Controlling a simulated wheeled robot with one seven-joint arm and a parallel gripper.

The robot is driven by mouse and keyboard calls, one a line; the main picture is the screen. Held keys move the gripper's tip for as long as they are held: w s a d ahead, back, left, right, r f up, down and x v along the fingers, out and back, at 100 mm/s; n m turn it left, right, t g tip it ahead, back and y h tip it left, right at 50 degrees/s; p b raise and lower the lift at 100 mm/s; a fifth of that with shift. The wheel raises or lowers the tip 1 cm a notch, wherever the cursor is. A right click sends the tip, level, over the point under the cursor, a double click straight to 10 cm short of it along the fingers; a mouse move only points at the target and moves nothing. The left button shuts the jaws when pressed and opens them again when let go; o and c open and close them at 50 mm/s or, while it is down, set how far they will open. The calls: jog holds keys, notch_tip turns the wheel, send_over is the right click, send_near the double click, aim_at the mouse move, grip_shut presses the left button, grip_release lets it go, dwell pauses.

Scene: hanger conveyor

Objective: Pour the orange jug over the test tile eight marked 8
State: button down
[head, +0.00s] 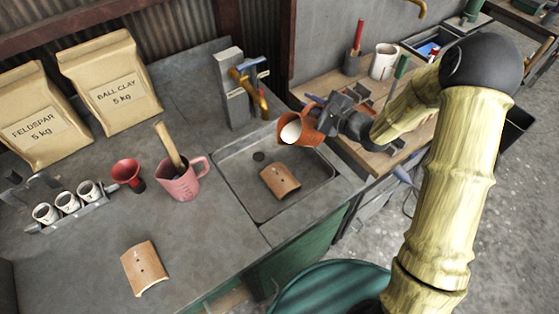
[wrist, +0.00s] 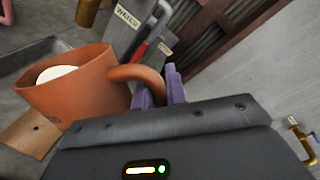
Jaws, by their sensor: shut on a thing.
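The orange jug (head: 312,132) hangs above the back right of the sink, with white contents showing in its mouth. My gripper (head: 321,104) is shut on the jug's handle. In the wrist view the purple fingers of my gripper (wrist: 160,96) close on the handle of the jug (wrist: 75,98). A curved orange-tan tile (head: 280,181) lies in the sink, below and left of the jug. Part of it shows in the wrist view (wrist: 30,136). A similar tile (head: 145,268) lies on the front counter. I cannot read a number on either tile.
The grey sink (head: 235,172) has a brass tap on a grey block (head: 234,92) behind it. A pink jug (head: 182,184), red funnel (head: 127,171) and rack of cups (head: 69,210) stand left. A wooden bench holds tools, right.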

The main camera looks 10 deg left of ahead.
jog(key=shift+s+a+r+n+h+b, duration=0.15)
jog(key=shift+s+a+n+b, duration=0.25)
jog(key=shift+b, duration=0.85)
jog(key=shift+s+a+n+h+b, duration=0.2)
jog(key=shift+n+b, duration=0.4)
jog(key=shift+b, duration=0.6)
dwell(0.8)
jog(key=shift+s+a+f+n+t+h+b, duration=0.2)
jog(key=shift+s+a+n+t+b, duration=0.25)
jog(key=shift+b, duration=1.25)
jog(key=shift+s+a+f+n+t+h+b, duration=0.1)
jog(key=shift+s+a+f+n+b, duration=0.4)
jog(key=shift+b, duration=1.2)
dwell(1.3)
